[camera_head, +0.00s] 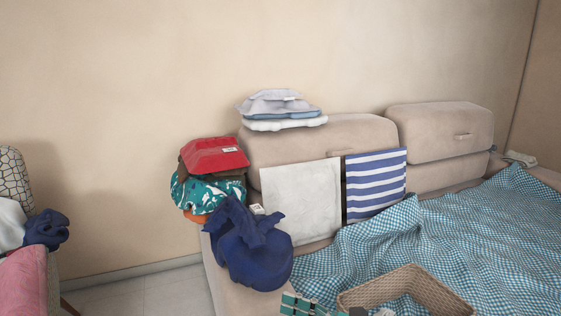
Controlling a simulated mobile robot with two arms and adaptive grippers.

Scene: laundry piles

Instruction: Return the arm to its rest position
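Neither of my arms can be made out in the head view, and no gripper shows clearly. A teal item with pale marks (300,304) is cut off by the bottom edge. Small dark and white pieces beside it are also cut off, and I cannot tell what they are.
A beige sofa (362,133) stands against the wall, with folded clothes (280,107) on its back. A red folded garment (213,155), a navy bundle (247,245), a white cloth (303,197) and a striped cloth (376,184) lie there. A wicker basket (440,289) sits by a checked blanket (480,235).

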